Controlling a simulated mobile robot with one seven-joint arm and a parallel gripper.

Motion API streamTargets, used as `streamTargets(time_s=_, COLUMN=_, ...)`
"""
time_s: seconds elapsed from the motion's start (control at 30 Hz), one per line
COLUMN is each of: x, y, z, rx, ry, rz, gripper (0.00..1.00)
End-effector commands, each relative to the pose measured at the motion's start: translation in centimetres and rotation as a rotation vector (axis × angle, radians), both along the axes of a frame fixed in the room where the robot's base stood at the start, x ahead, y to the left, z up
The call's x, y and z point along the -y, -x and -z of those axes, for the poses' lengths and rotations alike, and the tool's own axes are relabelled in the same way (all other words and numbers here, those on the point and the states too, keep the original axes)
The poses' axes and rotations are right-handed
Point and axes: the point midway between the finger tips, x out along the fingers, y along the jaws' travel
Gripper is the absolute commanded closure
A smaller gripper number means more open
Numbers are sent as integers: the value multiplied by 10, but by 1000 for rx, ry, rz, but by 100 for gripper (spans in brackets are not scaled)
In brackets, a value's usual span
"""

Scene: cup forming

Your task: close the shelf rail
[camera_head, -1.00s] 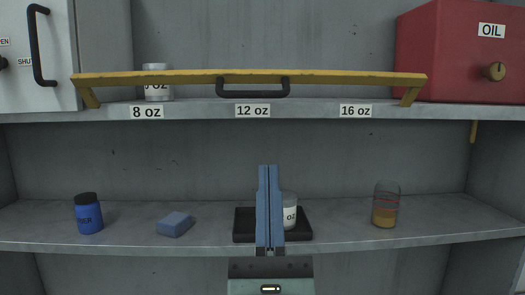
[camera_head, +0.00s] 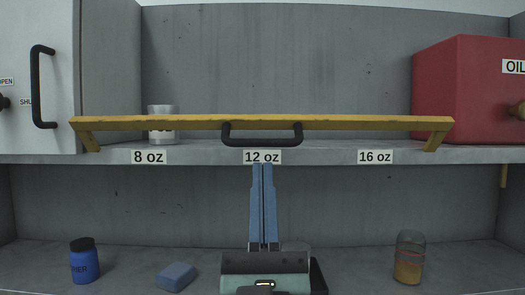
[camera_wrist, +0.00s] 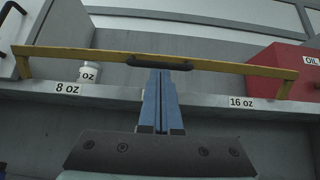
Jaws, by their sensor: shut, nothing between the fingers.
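The shelf rail is a yellow bar (camera_head: 350,123) that runs across the front of the upper shelf on two slanted end brackets. A black handle (camera_head: 262,141) hangs at its middle. The rail also shows in the wrist view (camera_wrist: 220,67), with its handle (camera_wrist: 160,63) just beyond my fingertips. My gripper (camera_head: 262,166) has blue fingers pressed together, pointing up, with nothing between them. In the head view its tips are just below the handle, over the lower part of the 12 oz label. I cannot tell whether they touch anything.
A white cup (camera_head: 161,133) stands behind the rail above the 8 oz label. A red oil box (camera_head: 470,90) is at right, a white cabinet (camera_head: 45,100) at left. Below are a blue jar (camera_head: 84,262), a blue sponge (camera_head: 176,277), a glass (camera_head: 409,260) and a partly hidden black tray (camera_head: 319,279).

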Motion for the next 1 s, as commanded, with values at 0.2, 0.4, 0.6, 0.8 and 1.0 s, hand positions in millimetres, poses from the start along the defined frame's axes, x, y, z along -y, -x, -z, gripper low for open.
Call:
streamTargets(time_s=0.2, x=0, y=-16, z=-19, rx=0, ry=0, rz=0, gripper=100)
streamTargets(time_s=0.4, x=-1, y=-19, z=-21, rx=-1, ry=1, rz=0, gripper=100)
streamTargets(time_s=0.6, x=-1, y=-19, z=-21, rx=-1, ry=1, rz=0, gripper=100)
streamTargets(time_s=0.8, x=-1, y=-21, z=-22, rx=-9, ry=1, rz=0, gripper=100)
streamTargets(time_s=1.0, x=-1, y=-23, z=-23, rx=-17, ry=2, rz=0, gripper=100)
